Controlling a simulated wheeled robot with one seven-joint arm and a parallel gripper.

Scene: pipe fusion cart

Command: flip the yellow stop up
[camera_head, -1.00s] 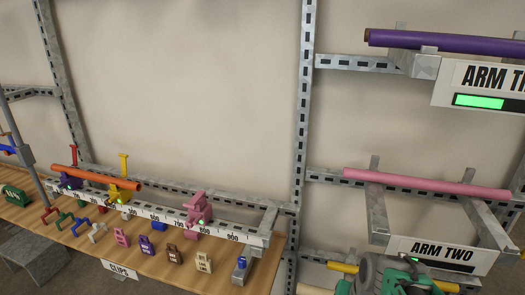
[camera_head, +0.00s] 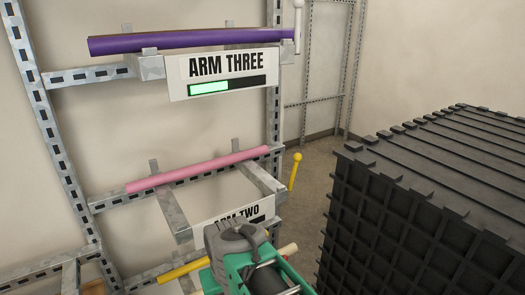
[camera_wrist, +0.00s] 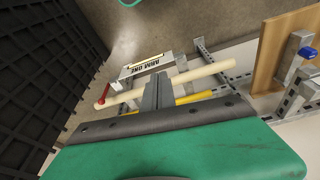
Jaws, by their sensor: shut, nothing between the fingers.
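The yellow stop (camera_head: 294,172) is a thin yellow lever with a ball at its top. In the head view it stands nearly upright, slightly tilted, by the right end of the ARM TWO rack. I cannot make it out in the wrist view. My gripper's green and grey body is at the bottom of the head view, below and left of the stop and apart from it in the picture; its fingertips are hidden there. In the wrist view my gripper (camera_wrist: 158,92) has its grey fingers together and empty, in front of a cream pipe (camera_wrist: 205,76).
A pink pipe (camera_head: 198,169) lies on ARM TWO and a purple pipe (camera_head: 190,40) on ARM THREE, which has a white lever (camera_head: 298,25). A red lever (camera_wrist: 103,95) is near the ARM ONE sign (camera_wrist: 148,65). A black ribbed block (camera_head: 420,210) stands at right.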

